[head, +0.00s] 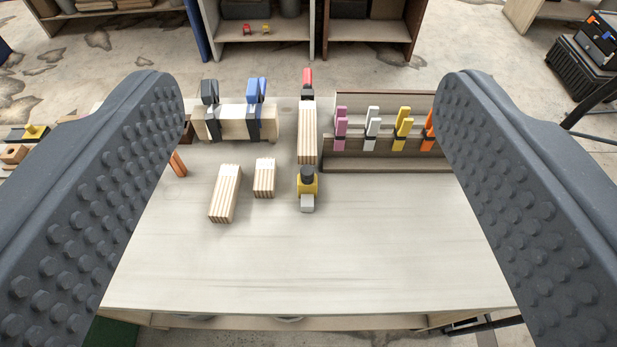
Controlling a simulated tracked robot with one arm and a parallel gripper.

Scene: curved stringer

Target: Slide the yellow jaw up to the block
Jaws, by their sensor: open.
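The yellow jaw (308,186) is on the table near the middle of the head view. It has a dark round knob on top and a grey piece at its near end. A striped wooden block (307,134) lies lengthwise just beyond it, with a red jaw (307,78) at its far end. The knob overlaps the block's near end, so I cannot tell whether the yellow jaw touches it. My gripper (308,88) is wide open and empty, its two studded fingers at the left and right of the picture, apart from the jaw.
Two loose striped blocks (225,193) (264,178) lie left of the yellow jaw. A block with blue and dark clamps (240,122) stands behind them. A wooden rack (350,164) with coloured clamps stands to the right. The near part of the table (310,260) is clear.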

